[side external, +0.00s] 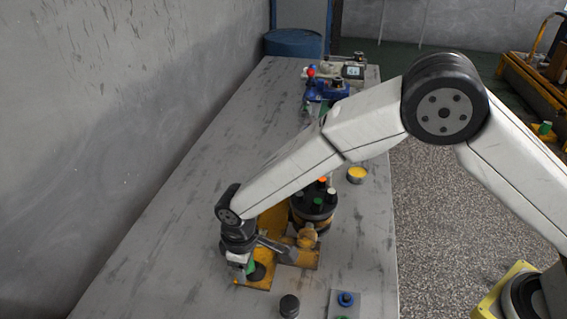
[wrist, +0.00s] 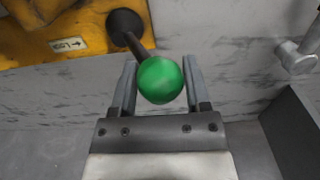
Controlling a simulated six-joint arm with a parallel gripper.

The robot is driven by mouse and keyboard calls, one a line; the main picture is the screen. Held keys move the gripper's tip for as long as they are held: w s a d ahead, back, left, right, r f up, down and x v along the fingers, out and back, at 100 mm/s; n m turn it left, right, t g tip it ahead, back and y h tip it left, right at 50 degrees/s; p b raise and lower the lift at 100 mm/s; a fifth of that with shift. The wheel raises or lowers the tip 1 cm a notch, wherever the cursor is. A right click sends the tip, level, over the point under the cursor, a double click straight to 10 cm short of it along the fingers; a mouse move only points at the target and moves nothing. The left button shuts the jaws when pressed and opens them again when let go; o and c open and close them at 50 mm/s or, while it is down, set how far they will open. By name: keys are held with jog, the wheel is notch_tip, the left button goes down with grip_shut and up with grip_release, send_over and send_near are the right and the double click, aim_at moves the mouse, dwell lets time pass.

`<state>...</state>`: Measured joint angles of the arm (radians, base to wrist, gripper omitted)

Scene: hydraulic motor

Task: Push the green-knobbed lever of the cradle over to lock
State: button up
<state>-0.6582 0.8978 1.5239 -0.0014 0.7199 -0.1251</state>
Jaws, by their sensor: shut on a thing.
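The green knob (wrist: 160,80) of the lever sits between my gripper's (wrist: 160,85) two fingers in the wrist view, and the fingers are shut on it. The lever's dark rod (wrist: 140,48) runs up and left from the knob to a black round boot on the yellow cradle (wrist: 60,22). A label with an arrow and the word LOCK (wrist: 68,44) is on the cradle beside the boot; the arrow points left in this view. In the side view my gripper (side external: 248,268) is low at the front of the yellow cradle (side external: 272,225), and a little green shows there.
A black knob (side external: 289,306), a plate with a blue part (side external: 346,299) and a yellow round part (side external: 356,175) are on the bench. A blue device (side external: 325,90) stands farther back. The bench's left side is clear.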

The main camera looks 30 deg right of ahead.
jog(key=shift+s+a+f, duration=0.3)
jog(key=shift+s, duration=0.05)
jog(key=shift+s+a+f, duration=0.1)
jog(key=shift+s+f, duration=0.05)
jog(key=shift+s, duration=0.05)
dwell(0.4)
jog(key=o, duration=0.8)
jog(key=shift+w, duration=0.1)
jog(key=shift+w+r, duration=0.1)
jog(key=shift+r, duration=0.15)
jog(key=shift+r, duration=2.95)
